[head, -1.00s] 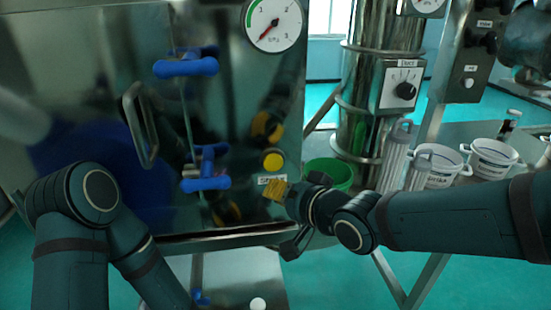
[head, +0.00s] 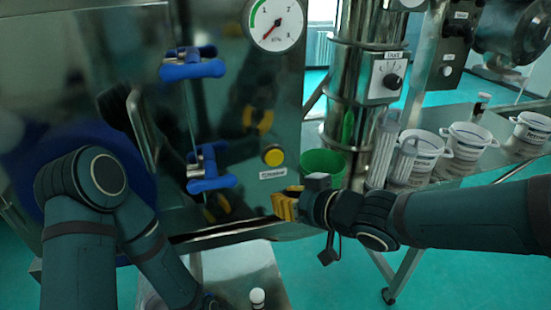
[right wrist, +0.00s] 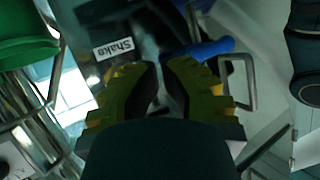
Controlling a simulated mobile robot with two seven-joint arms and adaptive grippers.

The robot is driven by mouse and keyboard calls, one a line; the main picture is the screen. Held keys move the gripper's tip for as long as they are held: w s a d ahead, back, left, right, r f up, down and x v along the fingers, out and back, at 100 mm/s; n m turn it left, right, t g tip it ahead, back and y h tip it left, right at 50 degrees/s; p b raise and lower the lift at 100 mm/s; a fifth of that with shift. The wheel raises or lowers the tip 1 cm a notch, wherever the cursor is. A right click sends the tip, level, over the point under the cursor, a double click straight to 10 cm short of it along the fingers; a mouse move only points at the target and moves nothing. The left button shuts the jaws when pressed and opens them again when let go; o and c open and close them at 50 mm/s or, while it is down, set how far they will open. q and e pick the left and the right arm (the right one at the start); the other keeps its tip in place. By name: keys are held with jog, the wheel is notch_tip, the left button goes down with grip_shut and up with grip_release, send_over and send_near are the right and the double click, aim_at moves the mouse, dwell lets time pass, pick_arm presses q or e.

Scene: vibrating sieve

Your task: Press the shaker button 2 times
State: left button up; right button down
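The yellow round shaker button (head: 273,155) sits on the lower right of the steel machine's front in the head view. A white label (head: 272,173) is just below it; in the right wrist view the label (right wrist: 113,49) reads "Shake". My right gripper (head: 283,204), with yellow-padded fingers, is below the button and label, apart from the button in the picture. In the right wrist view its fingertips (right wrist: 160,66) are nearly together, with nothing seen between them. The button itself is not clearly visible there.
Blue clamp handles (head: 208,184) and a metal door handle (head: 140,125) stick out left of the button. A pressure gauge (head: 275,22) is above. A green bucket (head: 322,163) stands right of the machine, near my right wrist. White buckets (head: 468,145) stand farther right.

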aim_at(274, 158)
jog(key=shift+w, duration=0.15)
jog(key=shift+w+a, duration=0.45)
jog(key=shift+w, duration=0.9)
jog(key=shift+w+a, duration=0.45)
jog(key=shift+w, duration=0.9)
jog(key=shift+w+a, duration=0.45)
jog(key=shift+w, duration=0.9)
jog(key=shift+w, duration=0.1)
jog(key=shift+w+a, duration=0.15)
jog(key=shift+w, duration=0.15)
jog(key=shift+w+a+p, duration=0.25)
jog(key=shift+w+p, duration=0.15)
jog(key=shift+w, duration=0.4)
jog(key=shift+s, duration=0.1)
jog(key=shift+s+d, duration=0.2)
jog(key=shift+s, duration=0.35)
jog(key=shift+s+d, duration=0.15)
jog(key=shift+s, duration=0.35)
